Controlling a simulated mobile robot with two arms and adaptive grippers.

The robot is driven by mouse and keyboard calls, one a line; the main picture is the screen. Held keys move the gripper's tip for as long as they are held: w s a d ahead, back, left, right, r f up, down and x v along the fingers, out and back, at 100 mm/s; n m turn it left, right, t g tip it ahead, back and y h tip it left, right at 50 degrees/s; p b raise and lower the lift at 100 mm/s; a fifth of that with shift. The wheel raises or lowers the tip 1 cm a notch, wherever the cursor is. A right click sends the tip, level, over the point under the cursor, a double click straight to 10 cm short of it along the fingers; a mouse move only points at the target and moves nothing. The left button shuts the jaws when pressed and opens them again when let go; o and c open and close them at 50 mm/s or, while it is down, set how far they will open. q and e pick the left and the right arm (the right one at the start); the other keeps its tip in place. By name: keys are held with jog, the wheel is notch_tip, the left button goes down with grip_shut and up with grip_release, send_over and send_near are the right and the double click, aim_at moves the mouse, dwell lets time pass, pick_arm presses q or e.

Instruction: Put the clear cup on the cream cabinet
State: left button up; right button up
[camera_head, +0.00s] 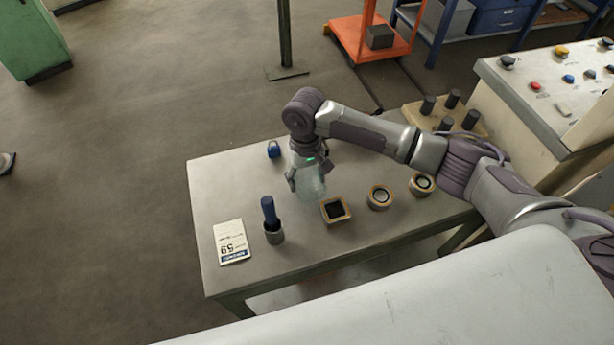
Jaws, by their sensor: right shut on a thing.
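The clear cup (313,188) is in the head view, at the far-middle part of the grey table (240,172). My right gripper (308,172) points down from above and is shut on the cup, with its fingers at the cup's upper part. I cannot tell whether the cup's base touches the table. The cream cabinet (512,103) with buttons on its sloped top stands at the right, beyond the table's right end. My right arm reaches in from the right, across the table. My left gripper is not in view.
On the table are a square box (335,210), two round rings (379,197), a blue-handled tool in a metal cup (272,233), a label card (231,242) and a small blue item (274,149). A peg board (446,117) is near the cabinet. An orange cart (369,45) stands behind.

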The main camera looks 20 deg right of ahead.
aim_at(306, 169)
jog(key=shift+f, duration=0.1)
jog(key=o, duration=1.2)
jog(key=shift+o, duration=0.2)
jog(key=r, duration=0.4)
jog(key=w+r, duration=0.1)
jog(key=r, duration=0.3)
jog(key=r+b, duration=0.1)
jog(key=r, duration=0.3)
jog(key=shift+w+r, duration=0.15)
